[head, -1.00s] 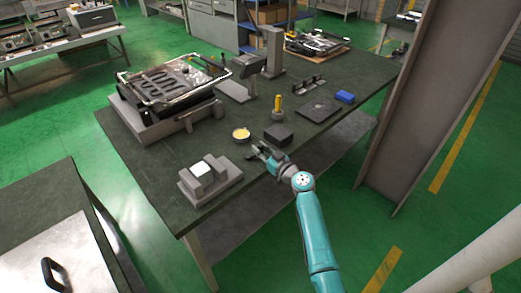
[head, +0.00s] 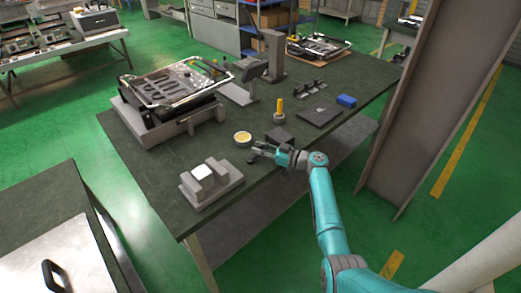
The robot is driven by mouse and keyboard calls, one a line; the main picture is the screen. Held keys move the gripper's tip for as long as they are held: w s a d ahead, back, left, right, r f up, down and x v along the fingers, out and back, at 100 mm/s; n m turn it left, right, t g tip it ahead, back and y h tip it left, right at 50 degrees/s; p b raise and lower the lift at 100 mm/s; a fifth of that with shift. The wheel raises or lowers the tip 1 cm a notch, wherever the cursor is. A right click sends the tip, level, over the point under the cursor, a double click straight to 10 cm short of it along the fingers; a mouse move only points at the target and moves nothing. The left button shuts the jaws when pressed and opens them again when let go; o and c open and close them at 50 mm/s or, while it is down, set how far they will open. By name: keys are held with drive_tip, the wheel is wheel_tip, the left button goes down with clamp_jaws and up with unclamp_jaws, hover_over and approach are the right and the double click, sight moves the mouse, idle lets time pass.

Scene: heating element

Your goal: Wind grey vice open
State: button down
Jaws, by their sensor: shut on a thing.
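The grey vice (head: 226,181) stands near the front left corner of the green-topped bench, with a pale block (head: 202,171) between its jaws. My gripper (head: 256,154) is just right of and behind the vice, low over the bench, reaching in from the right. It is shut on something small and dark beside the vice. The fingers hide most of it, and I cannot tell whether it is part of the vice. The gap between the vice jaws is too small to judge.
A yellow-topped round dish (head: 242,138) and a dark block (head: 279,136) stand close behind my gripper. A yellow-handled tool (head: 279,108), a dark plate (head: 320,116) and a blue box (head: 346,100) lie farther back. A large tray fixture (head: 170,125) fills the back left.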

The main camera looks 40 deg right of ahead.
idle(0.3)
drive_tip(key=c, duration=0.9)
unclamp_jaws()
drive_tip(key=shift+c, duration=0.2)
drive_tip(key=v, duration=1.2)
